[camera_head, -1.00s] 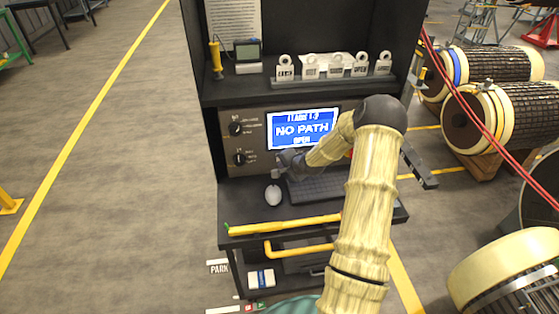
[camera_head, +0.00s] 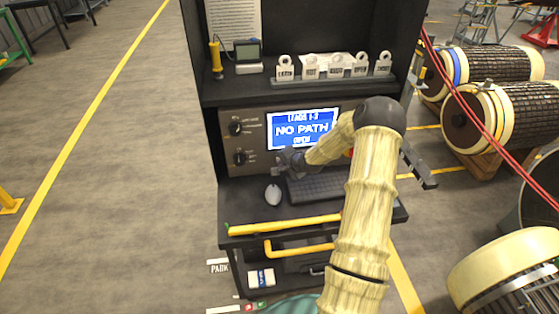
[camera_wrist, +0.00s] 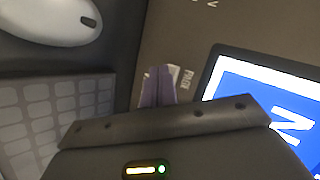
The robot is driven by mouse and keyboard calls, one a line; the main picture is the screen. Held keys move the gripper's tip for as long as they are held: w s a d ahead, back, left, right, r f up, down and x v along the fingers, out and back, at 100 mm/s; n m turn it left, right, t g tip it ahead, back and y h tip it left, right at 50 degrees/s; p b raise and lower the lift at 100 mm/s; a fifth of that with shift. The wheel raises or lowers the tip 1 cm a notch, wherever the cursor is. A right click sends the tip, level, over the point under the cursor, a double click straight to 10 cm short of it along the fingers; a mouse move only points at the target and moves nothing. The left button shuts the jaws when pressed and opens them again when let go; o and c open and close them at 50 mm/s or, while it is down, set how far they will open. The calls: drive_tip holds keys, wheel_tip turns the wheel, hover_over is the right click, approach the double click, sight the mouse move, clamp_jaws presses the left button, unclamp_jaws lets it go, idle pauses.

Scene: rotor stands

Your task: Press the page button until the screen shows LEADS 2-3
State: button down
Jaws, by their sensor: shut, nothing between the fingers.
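The screen (camera_head: 303,129) on the console is lit blue. Its large middle line reads NO PATH, the small top line looks like LEADS 1-3, and the small bottom line looks like OPEN. Part of the screen (camera_wrist: 262,105) also shows at the right in the wrist view. My gripper (camera_wrist: 157,88) is shut and empty, its fingertips at the console panel beside a small label that looks like PAGE (camera_wrist: 187,79). The page button itself is hidden behind the fingers, so I cannot tell whether they touch it. In the head view my gripper (camera_head: 282,162) is just below the screen's left part.
Two dark knobs (camera_head: 237,128) sit on the panel left of the screen. A keyboard (camera_head: 318,188) and a mouse (camera_head: 273,195) lie on the shelf below my gripper. A yellow rail (camera_head: 285,225) runs along the shelf front. Tags stand on a rack (camera_head: 333,79) above.

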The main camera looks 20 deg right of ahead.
drive_tip(key=shift+w, duration=0.15)
drive_tip(key=shift+s, duration=0.2)
idle(0.3)
drive_tip(key=shift+s+a, duration=0.15)
drive_tip(key=shift+s, duration=0.4)
drive_tip(key=shift+s+a, duration=0.25)
drive_tip(key=shift+s, duration=0.55)
drive_tip(key=shift+s+a, duration=0.2)
drive_tip(key=shift+s, duration=0.65)
drive_tip(key=shift+s+a, duration=0.25)
drive_tip(key=shift+s, duration=0.55)
